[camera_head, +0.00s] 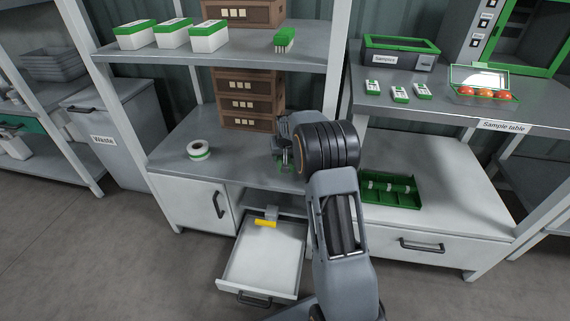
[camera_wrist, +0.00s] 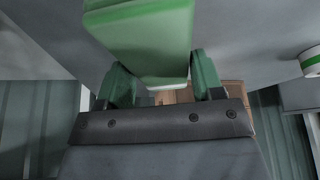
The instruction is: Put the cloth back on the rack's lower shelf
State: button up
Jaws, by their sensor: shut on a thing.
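My gripper (camera_head: 286,163) is low over the rack's lower shelf (camera_head: 235,153), in front of the brown crates. In the wrist view my gripper's green fingers (camera_wrist: 160,82) are shut on a green, block-like thing with a pale edge, which I take to be the folded cloth (camera_wrist: 140,30). In the head view the cloth is mostly hidden by my wrist, and I cannot tell whether it touches the shelf.
A white-green tape roll (camera_head: 199,150) stands left of my gripper; brown crates (camera_head: 250,100) are behind it. The shelf between them is clear. An open drawer (camera_head: 262,265) juts out below, with a yellow-handled tool (camera_head: 266,222). A green tray (camera_head: 390,190) is at right.

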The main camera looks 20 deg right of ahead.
jog(key=shift+w+d+f, duration=0.15)
jog(key=shift+f, duration=0.1)
jog(key=shift+w+d+f+b, duration=0.15)
jog(key=shift+f+b, duration=0.2)
jog(key=shift+f, duration=0.6)
jog(key=shift+w+d+f+b, duration=0.1)
jog(key=shift+f+b, duration=0.25)
jog(key=shift+f, duration=0.6)
jog(key=shift+f, duration=0.2)
jog(key=o, duration=0.9)
jog(key=shift+r, duration=0.1)
